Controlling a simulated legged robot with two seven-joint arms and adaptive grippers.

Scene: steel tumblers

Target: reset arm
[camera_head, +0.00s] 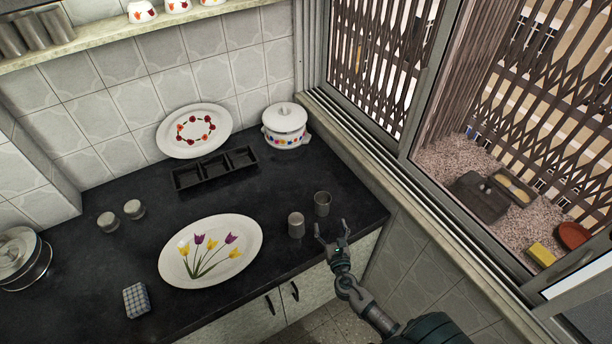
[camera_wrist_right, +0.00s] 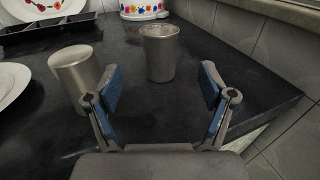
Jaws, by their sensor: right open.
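My right gripper (camera_head: 332,232) is open and empty above the counter's front right edge. It also shows in the right wrist view (camera_wrist_right: 158,95), with blue pads on its spread fingers. One steel tumbler (camera_head: 322,203) stands upright just beyond the fingertips; in the wrist view this tumbler (camera_wrist_right: 160,52) appears between and beyond the fingers. A second steel tumbler (camera_head: 296,224) stands to its left; in the wrist view this tumbler (camera_wrist_right: 78,75) is beside the left finger, which partly overlaps it. I cannot tell whether they touch. My left gripper is not in view.
The dark counter (camera_head: 130,255) holds a tulip plate (camera_head: 211,250), a black three-part tray (camera_head: 214,168), a lidded white pot (camera_head: 285,124), a flowered plate (camera_head: 194,131), two small jars (camera_head: 121,215) and a checked block (camera_head: 137,299). A window (camera_head: 400,80) borders the right side.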

